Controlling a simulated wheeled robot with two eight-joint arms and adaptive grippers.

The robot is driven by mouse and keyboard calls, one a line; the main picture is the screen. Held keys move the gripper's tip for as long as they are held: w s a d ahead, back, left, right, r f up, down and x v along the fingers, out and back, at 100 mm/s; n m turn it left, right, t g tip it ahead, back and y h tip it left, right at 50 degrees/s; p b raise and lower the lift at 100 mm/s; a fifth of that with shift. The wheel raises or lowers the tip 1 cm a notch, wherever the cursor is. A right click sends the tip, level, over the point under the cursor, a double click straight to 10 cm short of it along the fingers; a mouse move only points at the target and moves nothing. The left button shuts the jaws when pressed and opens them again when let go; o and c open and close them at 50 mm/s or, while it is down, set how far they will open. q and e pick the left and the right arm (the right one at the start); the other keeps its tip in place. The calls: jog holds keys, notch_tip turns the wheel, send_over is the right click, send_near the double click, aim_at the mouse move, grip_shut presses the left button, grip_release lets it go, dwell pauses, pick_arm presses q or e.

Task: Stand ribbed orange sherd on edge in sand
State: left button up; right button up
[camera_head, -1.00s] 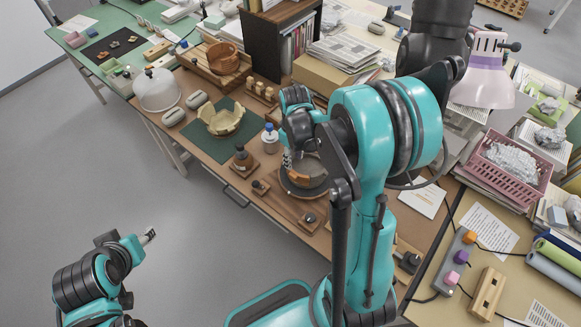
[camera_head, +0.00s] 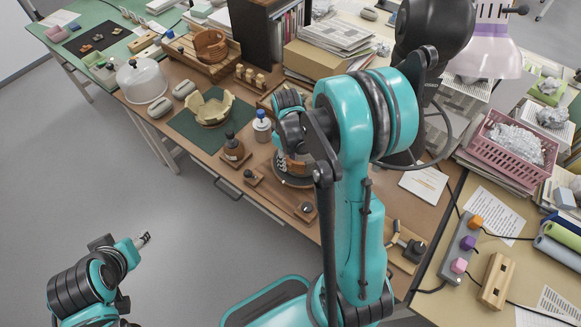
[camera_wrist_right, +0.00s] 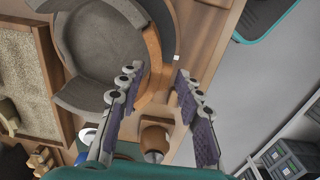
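The orange sherd (camera_wrist_right: 153,62) shows in the right wrist view as a curved strip at the rim of a round dark grey dish or turntable (camera_wrist_right: 95,45). My right gripper (camera_wrist_right: 160,73) is open, with a fingertip on either side of the sherd and visible gaps. Ribs on the sherd are too small to tell. A tray of sand (camera_wrist_right: 22,90) lies at the left of this view. In the head view my right gripper (camera_head: 286,153) is over the round dish and hides most of the sherd. My left gripper (camera_head: 143,239) hangs over the floor, away from the table; its fingers are too small to read.
A cream broken bowl (camera_head: 211,108) sits on a green mat (camera_head: 190,126). A brown bottle (camera_head: 233,148) and a white bottle (camera_head: 262,127) stand close left of my right gripper. A paper sheet (camera_head: 424,184) lies right of my arm. The floor at left is clear.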

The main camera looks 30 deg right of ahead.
aim_at(288, 161)
grip_shut()
jog(key=shift+r, duration=0.1)
jog(key=shift+r+p, duration=2.6)
jog(key=shift+r, duration=0.9)
jog(key=shift+a+f, duration=0.1)
jog(key=shift+f, duration=0.05)
